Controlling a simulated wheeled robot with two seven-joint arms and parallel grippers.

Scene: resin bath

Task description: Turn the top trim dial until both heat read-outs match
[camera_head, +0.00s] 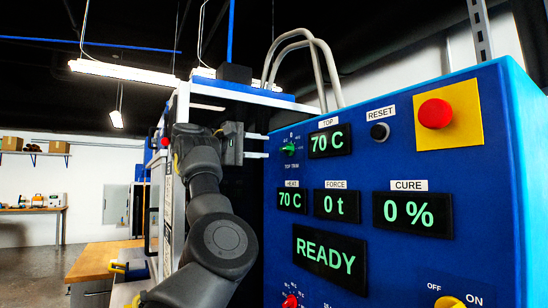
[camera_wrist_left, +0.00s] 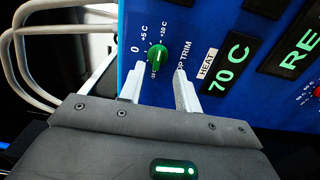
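The green top trim dial (camera_head: 289,149) is on the blue panel, left of the top read-out (camera_head: 329,141), which shows 70 C. The heat read-out (camera_head: 292,200) below also shows 70 C. In the left wrist view the dial (camera_wrist_left: 159,55) has marks 0, +5 C and +10 C around it; its exact setting is hard to read. My left gripper (camera_head: 267,146) is open and empty just left of the dial, facing the panel. In the wrist view its two pale fingertips (camera_wrist_left: 159,71) are spread, with the dial ahead between them and a gap to each side. My right gripper is not in view.
The panel also bears a black reset button (camera_head: 380,132), a big red button on a yellow plate (camera_head: 435,113), a force read-out (camera_head: 337,205), a cure read-out (camera_head: 412,214) and a READY display (camera_head: 330,259). A red knob (camera_head: 290,301) is low on the panel.

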